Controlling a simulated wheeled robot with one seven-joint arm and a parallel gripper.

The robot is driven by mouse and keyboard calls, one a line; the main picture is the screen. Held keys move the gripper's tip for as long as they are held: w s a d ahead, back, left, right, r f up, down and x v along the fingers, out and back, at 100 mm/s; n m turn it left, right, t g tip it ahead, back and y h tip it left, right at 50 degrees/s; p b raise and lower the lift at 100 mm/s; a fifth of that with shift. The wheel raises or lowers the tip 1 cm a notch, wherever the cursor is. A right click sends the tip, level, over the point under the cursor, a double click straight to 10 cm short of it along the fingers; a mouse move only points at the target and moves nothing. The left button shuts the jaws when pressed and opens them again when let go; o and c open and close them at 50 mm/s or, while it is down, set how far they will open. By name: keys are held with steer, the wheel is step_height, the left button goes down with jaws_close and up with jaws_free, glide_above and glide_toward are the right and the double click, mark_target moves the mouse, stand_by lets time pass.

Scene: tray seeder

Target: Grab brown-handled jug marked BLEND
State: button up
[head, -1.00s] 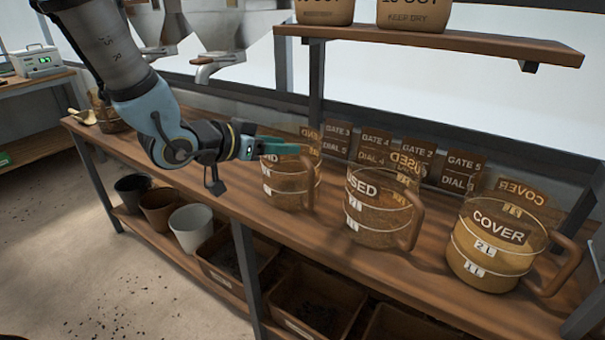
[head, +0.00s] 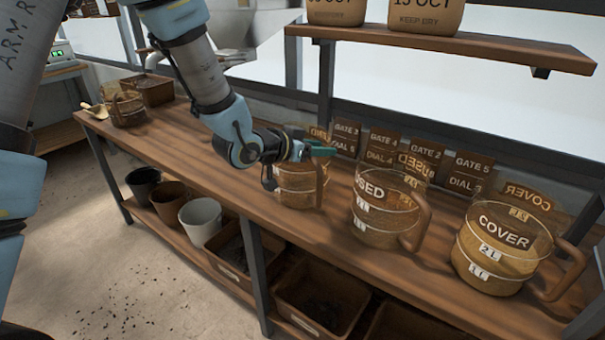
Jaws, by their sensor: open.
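No BLEND marking is readable on any jug. A clear jug with a brown handle (head: 299,190) stands on the bench, with brown contents and white level labels; my gripper hides its upper part and any word there. My gripper (head: 322,151), with teal fingers, is open at that jug's top near the handle; I cannot tell whether it touches. To the right stand a brown-handled jug reading "SED" (head: 376,222), its first letter cut off, and one marked COVER (head: 490,262).
Gate and dial signs (head: 382,148) stand behind the jugs. A shelf (head: 450,45) with bags hangs above the bench (head: 200,150). A scoop (head: 95,111) and a brown bin (head: 152,90) are at the far left. Pots and bins sit on the lower shelf.

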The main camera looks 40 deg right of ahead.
steer(key=shift+c, duration=0.2)
jaws_close()
stand_by(1.1)
